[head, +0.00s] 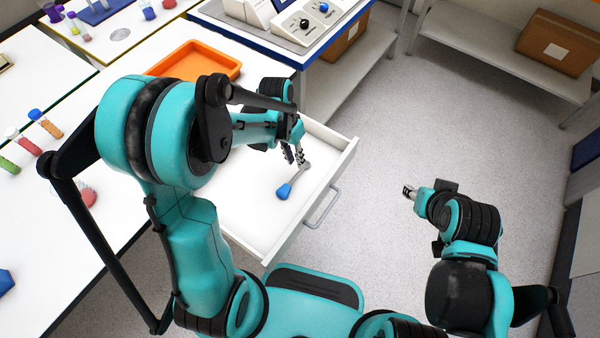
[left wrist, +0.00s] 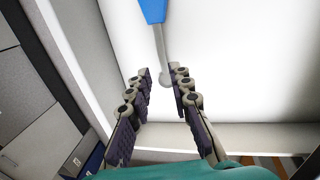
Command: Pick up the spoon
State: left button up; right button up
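The spoon has a blue handle (head: 284,191) and a thin grey shaft. It lies in an open white drawer (head: 238,219). My left gripper (head: 295,156) is over the drawer at the spoon's grey end. In the left wrist view, the spoon (left wrist: 153,12) runs down from the top edge, and its rounded grey tip lies between the fingertips of my left gripper (left wrist: 160,78). The fingers are apart, one on each side of the tip; whether either touches it I cannot tell. My right gripper (head: 409,191) is away to the right over the floor, too small to read.
An orange tray (head: 196,62) stands on the white bench behind. A cardboard box (head: 560,42) is on a low shelf at the far right. The floor at right is clear.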

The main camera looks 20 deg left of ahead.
aim_at(298, 172)
pick_arm(q)
jog(key=f+b, duration=0.1)
jog(key=f, duration=0.1)
jog(key=f+b, duration=0.1)
jog(key=f, duration=0.1)
jog(key=f+b, duration=0.1)
jog(key=f, duration=0.1)
jog(key=shift+d+f, duration=0.2)
jog(key=shift+d, duration=0.2)
jog(key=shift+r, duration=0.1)
grip_shut()
